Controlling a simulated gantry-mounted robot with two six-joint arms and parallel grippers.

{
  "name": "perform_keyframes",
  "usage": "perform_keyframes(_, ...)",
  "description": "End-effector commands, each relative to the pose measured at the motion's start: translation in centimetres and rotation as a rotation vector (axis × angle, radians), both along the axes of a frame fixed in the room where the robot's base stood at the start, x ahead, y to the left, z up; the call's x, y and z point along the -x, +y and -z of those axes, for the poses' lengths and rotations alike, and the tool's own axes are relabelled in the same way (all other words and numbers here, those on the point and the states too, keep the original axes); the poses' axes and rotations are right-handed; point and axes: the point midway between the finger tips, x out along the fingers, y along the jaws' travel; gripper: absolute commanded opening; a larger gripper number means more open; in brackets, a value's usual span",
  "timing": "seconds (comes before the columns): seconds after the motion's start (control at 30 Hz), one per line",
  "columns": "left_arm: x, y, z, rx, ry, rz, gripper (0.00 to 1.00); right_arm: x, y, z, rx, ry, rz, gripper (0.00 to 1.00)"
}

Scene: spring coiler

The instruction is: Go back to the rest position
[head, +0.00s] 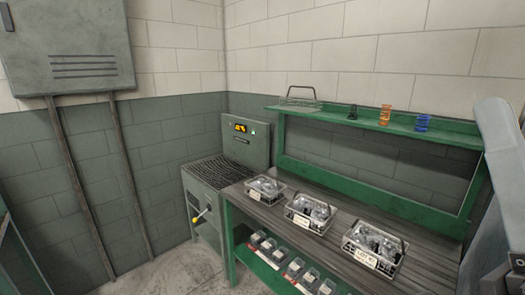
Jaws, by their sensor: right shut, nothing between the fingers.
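My right arm comes in at the right edge of the head view as large grey links. My right gripper (512,272) is at the lower right edge, partly cut off by the frame. It is shut and empty, to the right of the green workbench (229,243) and apart from the baskets on it. My left gripper is not in view.
Three wire baskets (265,189) with clear-wrapped parts stand on the bench top. A lower shelf holds several small boxes (327,286). The green upper shelf (455,136) carries a wire rack, orange springs (385,115) and blue springs (423,123). A machine (246,142) with a lit display stands left of the bench.

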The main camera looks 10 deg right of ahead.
Motion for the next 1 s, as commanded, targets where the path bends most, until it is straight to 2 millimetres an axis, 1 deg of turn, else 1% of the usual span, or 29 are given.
perform_keyframes(0.03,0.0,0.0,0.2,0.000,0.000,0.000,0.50,-0.2,0.8,0.1,0.066,0.033,0.022,0.00)
perform_keyframes(0.1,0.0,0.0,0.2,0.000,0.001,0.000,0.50,-1.5,2.0,1.5,0.178,0.113,0.074,0.00)
perform_keyframes(0.13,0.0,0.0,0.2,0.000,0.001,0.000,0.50,-2.0,2.0,1.9,0.224,0.137,0.124,0.00)
perform_keyframes(0.2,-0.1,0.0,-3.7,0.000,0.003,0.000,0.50,-1.8,1.9,-2.3,0.227,0.129,0.135,0.00)
perform_keyframes(0.27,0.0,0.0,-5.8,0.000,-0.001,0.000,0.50,-1.8,1.9,-4.3,0.226,0.129,0.135,0.00)
perform_keyframes(0.37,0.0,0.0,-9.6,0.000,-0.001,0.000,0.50,-1.9,1.9,-8.0,0.225,0.130,0.135,0.00)
perform_keyframes(0.47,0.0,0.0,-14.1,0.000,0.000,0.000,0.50,-1.9,1.9,-12.5,0.224,0.130,0.135,0.00)
perform_keyframes(0.5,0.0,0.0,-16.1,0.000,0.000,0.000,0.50,-1.9,1.9,-14.5,0.224,0.130,0.135,0.00)
perform_keyframes(0.57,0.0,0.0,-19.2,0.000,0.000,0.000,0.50,-1.9,1.8,-17.6,0.224,0.130,0.135,0.00)
perform_keyframes(0.6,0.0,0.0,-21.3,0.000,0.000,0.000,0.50,-1.9,1.8,-19.7,0.223,0.130,0.136,0.00)
perform_keyframes(0.67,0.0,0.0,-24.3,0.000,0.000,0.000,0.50,-1.9,1.8,-22.8,0.223,0.130,0.136,0.00)
perform_keyframes(0.7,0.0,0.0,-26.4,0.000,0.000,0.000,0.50,-1.9,1.8,-24.8,0.223,0.130,0.136,0.00)
perform_keyframes(0.77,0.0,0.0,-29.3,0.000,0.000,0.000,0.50,-1.9,1.8,-27.8,0.223,0.130,0.136,0.00)
perform_keyframes(0.8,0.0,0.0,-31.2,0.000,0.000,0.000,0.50,-1.9,1.8,-29.6,0.223,0.130,0.136,0.00)
perform_keyframes(0.9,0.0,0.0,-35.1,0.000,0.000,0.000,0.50,-1.9,1.8,-33.5,0.223,0.130,0.136,0.00)
perform_keyframes(1.0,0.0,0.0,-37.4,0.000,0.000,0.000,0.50,-1.9,1.8,-35.7,0.223,0.130,0.136,0.00)
